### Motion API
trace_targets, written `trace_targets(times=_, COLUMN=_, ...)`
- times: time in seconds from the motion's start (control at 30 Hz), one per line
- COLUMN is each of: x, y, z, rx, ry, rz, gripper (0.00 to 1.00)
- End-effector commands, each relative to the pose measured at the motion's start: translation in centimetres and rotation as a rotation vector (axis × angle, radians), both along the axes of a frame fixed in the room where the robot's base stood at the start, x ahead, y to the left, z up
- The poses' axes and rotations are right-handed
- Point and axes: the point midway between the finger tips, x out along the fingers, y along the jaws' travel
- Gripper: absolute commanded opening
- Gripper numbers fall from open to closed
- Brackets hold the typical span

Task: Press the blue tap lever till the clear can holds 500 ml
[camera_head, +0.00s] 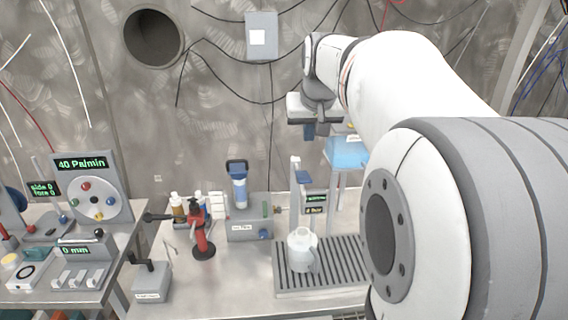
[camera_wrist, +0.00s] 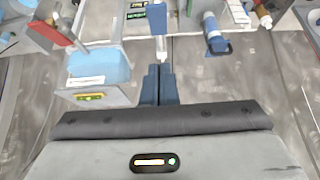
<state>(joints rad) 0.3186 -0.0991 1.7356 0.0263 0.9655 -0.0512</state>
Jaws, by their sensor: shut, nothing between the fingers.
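The clear can (camera_head: 301,250) stands upright on a slatted drip tray (camera_head: 345,268) under the tap; its fill level cannot be made out. The blue tap lever (camera_head: 303,177) sits on the white tap post, and a blue piece that looks like it shows in the wrist view (camera_wrist: 157,18). My gripper (camera_head: 309,132) is above and behind the tap in the head view, apart from the lever. In the wrist view my gripper's blue fingers (camera_wrist: 158,72) are together with nothing between them, pointing towards the tap post.
A small display (camera_head: 314,203) with green text, too small to read, is beside the tap. A light-blue tank (camera_head: 346,152) stands behind on the right.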

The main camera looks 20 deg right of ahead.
Motion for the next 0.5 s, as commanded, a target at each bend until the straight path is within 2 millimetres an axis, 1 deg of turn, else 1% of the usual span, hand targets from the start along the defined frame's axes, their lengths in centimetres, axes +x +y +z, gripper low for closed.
trace_targets(times=0.17, x=1.1, y=-0.3, z=-2.1, rx=0.001, ry=0.005, rz=0.000, gripper=0.00)
trace_targets(times=0.5, x=4.7, y=-1.3, z=-8.2, rx=0.002, ry=0.006, rz=0.000, gripper=0.00)
